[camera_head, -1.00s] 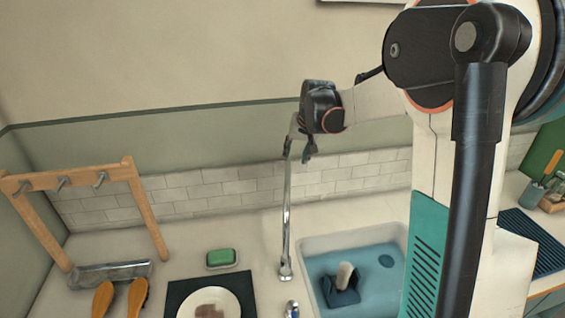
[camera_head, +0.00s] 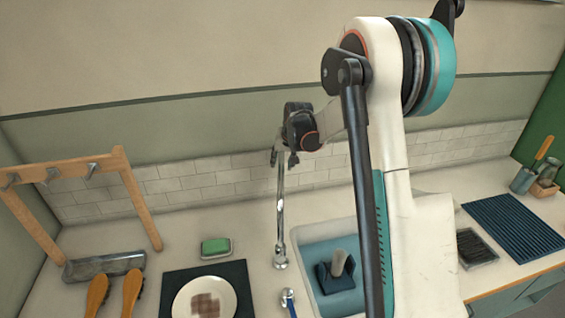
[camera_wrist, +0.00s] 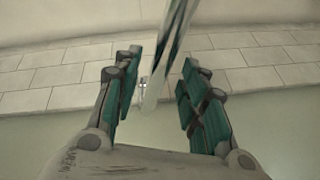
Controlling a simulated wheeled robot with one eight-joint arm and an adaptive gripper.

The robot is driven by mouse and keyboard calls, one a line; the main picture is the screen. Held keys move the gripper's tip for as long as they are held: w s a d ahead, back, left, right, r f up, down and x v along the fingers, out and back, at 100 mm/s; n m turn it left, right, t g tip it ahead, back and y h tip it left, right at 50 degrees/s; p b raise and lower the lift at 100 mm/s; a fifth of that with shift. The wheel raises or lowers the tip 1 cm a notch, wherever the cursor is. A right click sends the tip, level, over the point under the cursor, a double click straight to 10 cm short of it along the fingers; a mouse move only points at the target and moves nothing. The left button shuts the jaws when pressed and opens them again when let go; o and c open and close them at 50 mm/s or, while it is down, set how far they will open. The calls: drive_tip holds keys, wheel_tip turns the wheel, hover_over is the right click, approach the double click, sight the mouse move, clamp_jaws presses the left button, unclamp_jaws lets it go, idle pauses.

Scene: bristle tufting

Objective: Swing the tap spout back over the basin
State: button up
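The chrome tap (camera_head: 280,212) stands on the counter at the left edge of the basin (camera_head: 318,248). Its upper end meets my gripper, which hides it in the head view. In the wrist view, the shiny tap tube (camera_wrist: 166,62) passes between the two teal fingers of my gripper (camera_wrist: 160,66). The fingers are apart, with visible gaps on both sides of the tube. In the head view, my gripper (camera_head: 283,154) is at the top of the tap, left of the basin. Which way the spout points is hard to tell.
A blue block with a grey handle (camera_head: 338,266) sits in the basin. My arm covers the basin's right side. Left are a soiled plate (camera_head: 204,302), a green sponge (camera_head: 215,246) and a wooden rack (camera_head: 136,200). A ribbed blue mat (camera_head: 512,228) lies right. The tiled wall is behind.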

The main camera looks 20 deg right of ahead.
drive_tip(key=shift+w+f, duration=0.15)
drive_tip(key=shift+f, duration=0.15)
clamp_jaws()
drive_tip(key=shift+d, duration=0.1)
